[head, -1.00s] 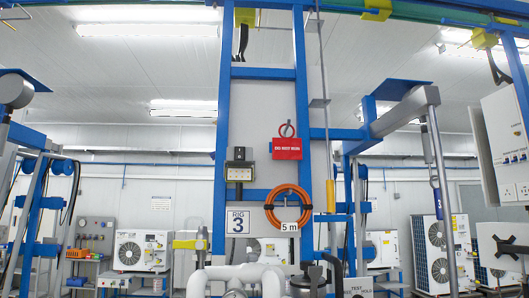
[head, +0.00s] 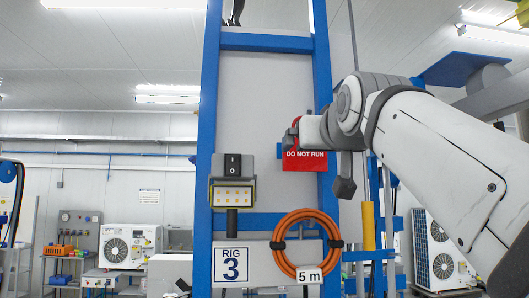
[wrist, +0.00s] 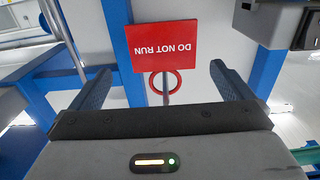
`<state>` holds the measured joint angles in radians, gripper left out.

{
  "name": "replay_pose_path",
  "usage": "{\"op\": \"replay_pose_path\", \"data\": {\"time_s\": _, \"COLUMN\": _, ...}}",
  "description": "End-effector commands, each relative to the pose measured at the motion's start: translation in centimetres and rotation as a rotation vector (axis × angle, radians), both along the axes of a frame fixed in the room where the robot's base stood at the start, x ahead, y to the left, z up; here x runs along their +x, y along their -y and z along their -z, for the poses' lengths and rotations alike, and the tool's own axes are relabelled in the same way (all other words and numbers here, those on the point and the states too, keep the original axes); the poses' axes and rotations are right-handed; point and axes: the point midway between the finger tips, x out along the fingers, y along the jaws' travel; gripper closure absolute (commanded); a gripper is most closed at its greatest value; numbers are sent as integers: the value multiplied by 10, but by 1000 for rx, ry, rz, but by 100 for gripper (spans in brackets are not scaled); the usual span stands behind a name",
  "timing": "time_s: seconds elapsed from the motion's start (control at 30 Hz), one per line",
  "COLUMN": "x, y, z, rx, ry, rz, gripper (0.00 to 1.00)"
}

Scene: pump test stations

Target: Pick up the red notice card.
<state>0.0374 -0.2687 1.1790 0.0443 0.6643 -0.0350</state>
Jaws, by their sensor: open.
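The red notice card (head: 304,161) reads DO NOT RUN and hangs upright on the blue-framed panel. In the head view its upper part and ring are partly covered by my arm's end. In the wrist view the card (wrist: 163,45) appears upside down, with its red ring (wrist: 165,83) on a thin peg below it in the picture. My gripper (wrist: 160,70) is open, one finger on each side of the ring, with clear space between. Nothing is held. In the head view the fingers cannot be made out clearly.
An orange hose coil (head: 273,243) tagged 5 m hangs below the card. Blue posts (head: 205,150) flank the panel.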

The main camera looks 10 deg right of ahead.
Motion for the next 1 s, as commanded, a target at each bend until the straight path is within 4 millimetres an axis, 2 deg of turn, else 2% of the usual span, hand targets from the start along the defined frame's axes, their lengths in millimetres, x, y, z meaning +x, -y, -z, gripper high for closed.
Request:
{"op": "replay_pose_path", "data": {"time_s": 0.07, "x": 7, "y": -1, "z": -5, "rx": 0, "ry": 5, "rz": -4, "gripper": 0}}
{"op": "replay_pose_path", "data": {"time_s": 0.5, "x": 66, "y": -4, "z": -3, "rx": 0, "ry": 0, "rz": -8, "gripper": 0}}
{"op": "replay_pose_path", "data": {"time_s": 0.6, "x": 74, "y": -4, "z": -2, "rx": 0, "ry": 3, "rz": -8, "gripper": 0}}
{"op": "replay_pose_path", "data": {"time_s": 0.87, "x": 76, "y": -4, "z": 0, "rx": 0, "ry": 3, "rz": -8, "gripper": 0}}
{"op": "replay_pose_path", "data": {"time_s": 1.0, "x": 76, "y": -4, "z": 0, "rx": 0, "ry": 3, "rz": -9, "gripper": 11}}
